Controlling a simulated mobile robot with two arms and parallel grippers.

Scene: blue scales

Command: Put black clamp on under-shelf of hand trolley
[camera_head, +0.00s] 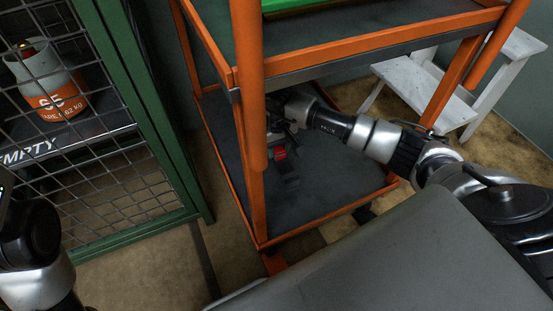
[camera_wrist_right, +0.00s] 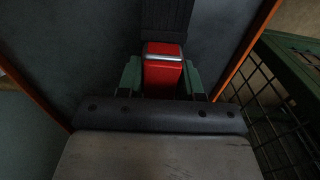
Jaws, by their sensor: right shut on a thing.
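The orange hand trolley (camera_head: 258,205) stands in the middle of the head view, with its dark under-shelf (camera_head: 325,190) low down. My right arm reaches in between the two shelves. My right gripper (camera_head: 279,143) is over the under-shelf, partly hidden. In the right wrist view the green fingers of my right gripper (camera_wrist_right: 164,78) are shut on a red part with a silver edge. This red part belongs to the black clamp (camera_wrist_right: 167,18), whose dark bar runs away from the gripper. The clamp (camera_head: 281,154) is close above or on the under-shelf; I cannot tell which. My left gripper is out of view.
The upper shelf (camera_head: 370,55) of the trolley is above my right arm, and an orange post stands left of it. A green mesh cage (camera_head: 165,110) with a gas cylinder (camera_head: 50,90) is at left. A white step stool (camera_head: 425,85) is behind right. The under-shelf's front is clear.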

